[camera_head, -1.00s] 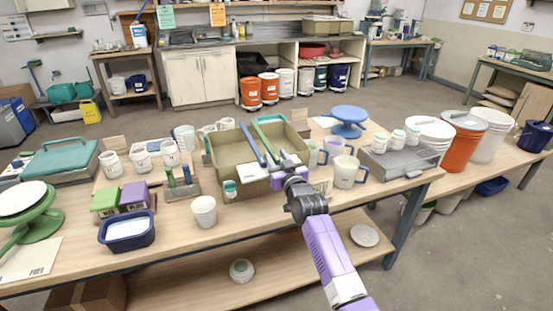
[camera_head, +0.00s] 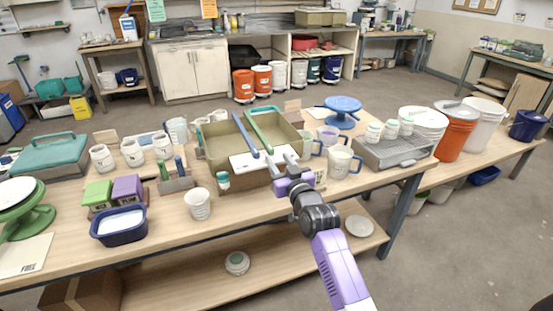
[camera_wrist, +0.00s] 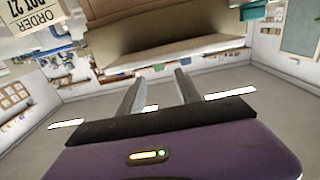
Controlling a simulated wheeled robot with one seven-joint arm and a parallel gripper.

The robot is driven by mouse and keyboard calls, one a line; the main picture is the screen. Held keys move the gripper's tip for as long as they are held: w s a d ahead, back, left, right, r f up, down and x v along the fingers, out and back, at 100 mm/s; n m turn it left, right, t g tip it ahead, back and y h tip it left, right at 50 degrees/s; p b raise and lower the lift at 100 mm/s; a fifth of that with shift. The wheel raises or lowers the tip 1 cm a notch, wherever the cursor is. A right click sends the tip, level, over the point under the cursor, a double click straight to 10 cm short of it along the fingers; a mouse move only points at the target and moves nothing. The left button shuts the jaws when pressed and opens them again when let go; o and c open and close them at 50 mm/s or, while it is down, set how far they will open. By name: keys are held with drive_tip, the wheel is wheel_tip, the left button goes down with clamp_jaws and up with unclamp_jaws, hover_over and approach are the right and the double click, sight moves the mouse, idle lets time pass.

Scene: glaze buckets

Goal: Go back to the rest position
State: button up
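My gripper (camera_head: 284,163) is on a purple and black wrist, in front of the right part of the olive tray (camera_head: 217,159) on the wooden table. Its two grey fingers are apart. In the wrist view my gripper (camera_wrist: 158,84) shows the same parallel fingers with nothing between them. The tray holds a blue-handled tool (camera_head: 245,136) and a green-handled tool (camera_head: 260,132). A white cup (camera_head: 198,204) stands in front of the tray at left. A white mug (camera_head: 340,161) stands to the right of my gripper.
A navy tub (camera_head: 120,238) and green and purple blocks (camera_head: 97,194) lie left on the table. A grey rack (camera_head: 395,152) with small jars and an orange bucket (camera_head: 455,135) stand right. A blue turntable (camera_head: 342,110) is behind. The floor in front of the back cabinets is clear.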

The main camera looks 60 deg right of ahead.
drive_tip(key=shift+r, duration=0.1)
idle(0.5)
drive_tip(key=s+a+f+n+t+y, duration=0.1)
drive_tip(key=s+a, duration=0.7)
drive_tip(key=a, duration=0.4)
drive_tip(key=s+a+n+t+y, duration=0.1)
drive_tip(key=s+a+t+y, duration=0.1)
drive_tip(key=s+a, duration=0.8)
drive_tip(key=s+a+f+n+g+y, duration=0.2)
drive_tip(key=s+a+y, duration=0.5)
drive_tip(key=s+a, duration=0.8)
drive_tip(key=s+n+g, duration=0.1)
drive_tip(key=n, duration=0.1)
drive_tip(key=shift+s+a+f+n, duration=0.3)
drive_tip(key=shift+s+n, duration=0.1)
drive_tip(key=shift+d, duration=0.1)
